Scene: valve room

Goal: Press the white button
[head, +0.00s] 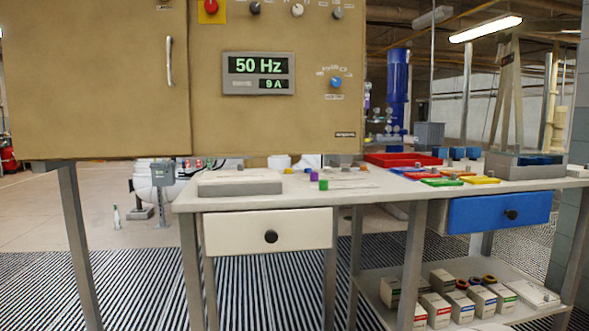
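A tan control cabinet (212,120) fills the upper left of the head view. A small round white button (297,10) is on its front near the top edge of the picture. A red button (211,6) on a yellow plate is to its left, with a dark button (255,8) between them. A small grey knob (337,13) is to its right. A blue button (336,82) is lower down, beside a display (258,74) reading 50 Hz and 9 A. My gripper is not in view.
Below the cabinet front, a grey workbench (300,194) holds small coloured blocks and trays. It has a white drawer (268,231) and a blue drawer (499,212), both with dark knobs. Several small boxes stand on a low shelf (375,292). Open floor (45,225) shows at left.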

